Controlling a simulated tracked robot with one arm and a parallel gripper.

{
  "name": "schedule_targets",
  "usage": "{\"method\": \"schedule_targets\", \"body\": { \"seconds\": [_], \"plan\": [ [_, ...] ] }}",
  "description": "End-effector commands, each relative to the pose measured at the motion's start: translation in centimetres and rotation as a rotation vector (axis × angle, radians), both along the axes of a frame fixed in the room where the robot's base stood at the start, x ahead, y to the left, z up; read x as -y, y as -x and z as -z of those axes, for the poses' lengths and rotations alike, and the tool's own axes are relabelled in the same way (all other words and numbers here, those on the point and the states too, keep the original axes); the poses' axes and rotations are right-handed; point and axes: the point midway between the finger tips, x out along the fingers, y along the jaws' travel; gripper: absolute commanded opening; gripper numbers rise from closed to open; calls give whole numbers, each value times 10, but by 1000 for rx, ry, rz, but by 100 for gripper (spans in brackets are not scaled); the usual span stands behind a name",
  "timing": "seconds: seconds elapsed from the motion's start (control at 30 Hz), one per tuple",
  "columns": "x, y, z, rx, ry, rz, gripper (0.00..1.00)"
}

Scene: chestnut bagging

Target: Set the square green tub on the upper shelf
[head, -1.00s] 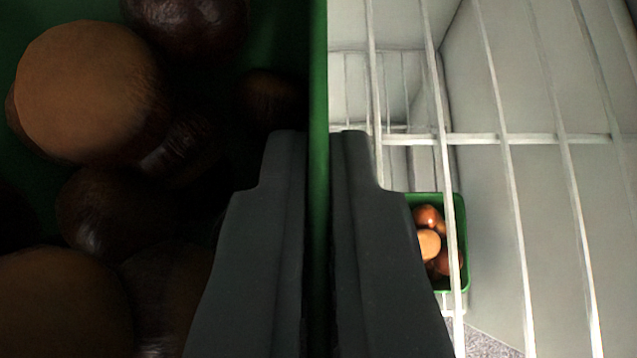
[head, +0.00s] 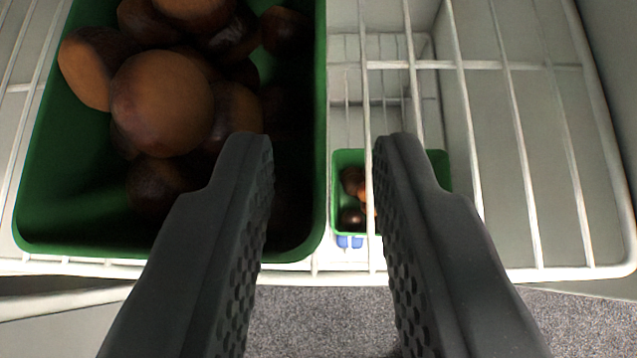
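The square green tub (head: 75,225) stands on the wire upper shelf (head: 545,273), at the left of the head view. It holds several brown chestnuts (head: 163,103). My gripper (head: 322,145) is open and empty. Its fingers are apart above the tub's right side, the left finger covering part of the tub and the right finger over bare shelf wires. The tub's right wall shows between the fingers, touching neither as far as I can see.
Another green tub (head: 348,222) with chestnuts sits lower down, seen through the wires and partly hidden by my right finger. A small blue thing (head: 350,241) shows at its front. The shelf's right part is bare. Grey speckled floor (head: 320,320) lies in front.

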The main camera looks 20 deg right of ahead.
Motion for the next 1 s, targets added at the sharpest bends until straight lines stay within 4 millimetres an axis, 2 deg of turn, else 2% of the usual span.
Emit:
{"method": "schedule_targets", "body": {
  "seconds": [0.1, 0.47, 1.0],
  "plan": [
    [-12, 18, 0, -3, 0, -3, 25],
    [-40, 63, 0, -2, -2, -2, 25],
    [-49, 79, 2, 1, 2, -1, 25]
  ]
}}
